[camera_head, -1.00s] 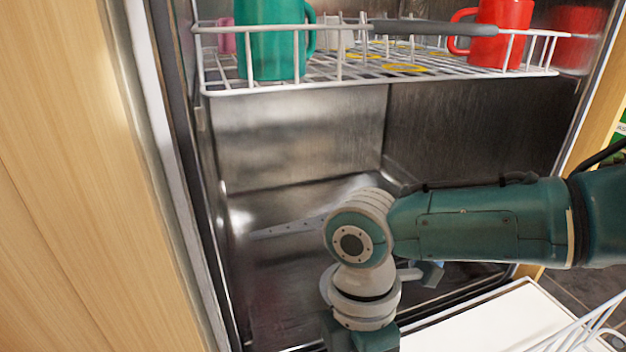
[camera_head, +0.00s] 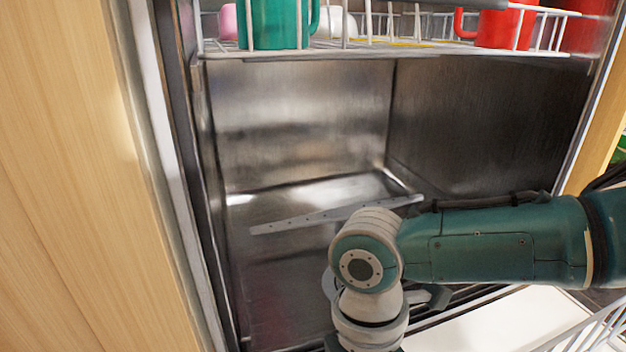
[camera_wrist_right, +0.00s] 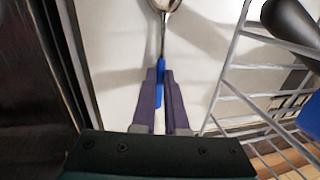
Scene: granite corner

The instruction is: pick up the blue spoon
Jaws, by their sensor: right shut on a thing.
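The blue spoon (camera_wrist_right: 161,72) shows in the right wrist view, with a blue handle and a metal bowl at the top edge of the picture. My right gripper (camera_wrist_right: 160,78) is shut on the blue handle, which lies between its two fingers. White dishwasher door surface lies behind the spoon; I cannot tell whether the spoon touches it. In the head view my right arm crosses from the right, and its gripper and the spoon are hidden below the frame. My left gripper is in neither view.
The open dishwasher has an upper rack (camera_head: 380,54) with a green mug (camera_head: 273,22) and a red mug (camera_head: 497,26). A spray arm (camera_head: 300,221) lies on the tub floor. The white wire lower rack (camera_wrist_right: 226,72) stands close right of my gripper. A wooden panel is at left.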

